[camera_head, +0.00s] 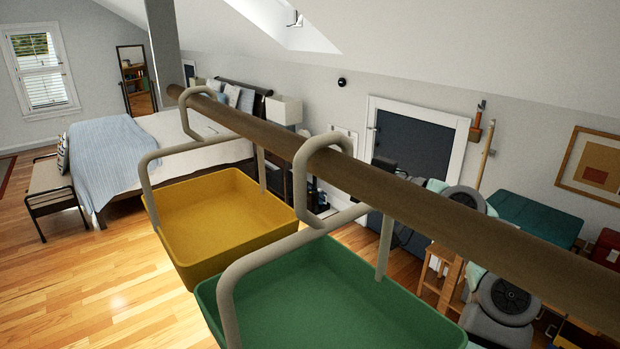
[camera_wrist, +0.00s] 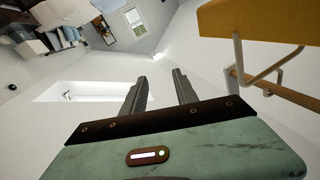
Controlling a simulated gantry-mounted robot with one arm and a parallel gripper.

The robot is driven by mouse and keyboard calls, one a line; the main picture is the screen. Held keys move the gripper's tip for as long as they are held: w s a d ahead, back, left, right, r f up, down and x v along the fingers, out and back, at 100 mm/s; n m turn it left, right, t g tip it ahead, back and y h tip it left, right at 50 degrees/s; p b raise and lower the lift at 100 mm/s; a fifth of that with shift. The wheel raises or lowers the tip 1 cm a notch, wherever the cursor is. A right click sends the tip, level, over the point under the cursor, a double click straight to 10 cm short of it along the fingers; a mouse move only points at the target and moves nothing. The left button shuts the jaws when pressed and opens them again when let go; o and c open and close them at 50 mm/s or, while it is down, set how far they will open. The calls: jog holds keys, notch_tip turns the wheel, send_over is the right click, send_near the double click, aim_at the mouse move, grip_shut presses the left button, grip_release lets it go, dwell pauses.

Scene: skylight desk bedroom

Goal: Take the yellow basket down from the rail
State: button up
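The yellow basket (camera_head: 215,215) hangs from a brown rail (camera_head: 400,200) by a beige handle with a hook (camera_head: 190,108) looped over the rail. In the wrist view the basket's yellow side (camera_wrist: 255,22) is at the upper right, with part of its handle (camera_wrist: 238,55) and the rail (camera_wrist: 288,93) below it. My gripper (camera_wrist: 160,74) shows in the wrist view with its two dark fingers apart and nothing between them. It is clear of the basket, handle and rail. In the head view I cannot make out the fingers.
A green basket (camera_head: 320,300) hangs on the same rail, nearer the head camera and close beside the yellow one. My arm is beyond the rail at the right. A bed (camera_head: 120,155) and bench (camera_head: 50,190) stand far behind; the wooden floor at lower left (camera_head: 100,285) is clear.

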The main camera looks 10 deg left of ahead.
jog(key=s+a+r+n+g+y, duration=0.15)
jog(key=s+r+n+g, duration=0.4)
jog(key=s, duration=0.55)
jog(key=w+a+p, duration=0.1)
jog(key=a+p, duration=0.1)
jog(key=a, duration=0.8)
jog(key=shift+w+a, duration=0.35)
jog(key=shift+a, duration=0.05)
jog(key=shift+f+n+h, duration=0.1)
jog(key=shift+n+h, duration=0.15)
grip_shut()
jog(key=shift+r+b, duration=0.65)
jog(key=shift+r, duration=1.05)
